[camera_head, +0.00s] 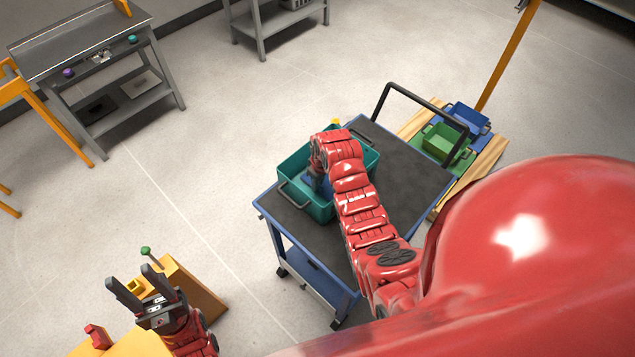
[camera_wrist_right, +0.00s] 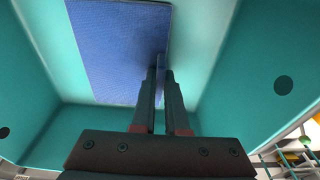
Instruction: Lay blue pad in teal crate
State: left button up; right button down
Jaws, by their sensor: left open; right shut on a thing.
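The teal crate (camera_head: 312,207) stands on the dark top of a blue-framed cart. My right gripper (camera_head: 316,181) reaches down inside the crate, partly hidden by its arm. In the right wrist view, my right gripper (camera_wrist_right: 160,80) is shut on a raised part near one edge of the blue pad (camera_wrist_right: 112,45). The pad is inside the crate, broad face in view; whether it touches the floor I cannot tell. A bit of the pad (camera_head: 307,182) also shows in the head view. My left gripper (camera_head: 130,277) is open and empty, far left of the cart.
The cart (camera_head: 405,170) has free top space right of the crate and a black handle behind. A green crate (camera_head: 445,142) and a blue crate (camera_head: 468,118) stand beyond it. A yellow-orange structure (camera_head: 190,285) is near my left gripper. A grey bench (camera_head: 85,45) stands far left.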

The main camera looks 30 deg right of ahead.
jog(key=c, duration=0.9)
grip_release()
jog(key=shift+f, duration=0.1)
jog(key=shift+c, duration=0.2)
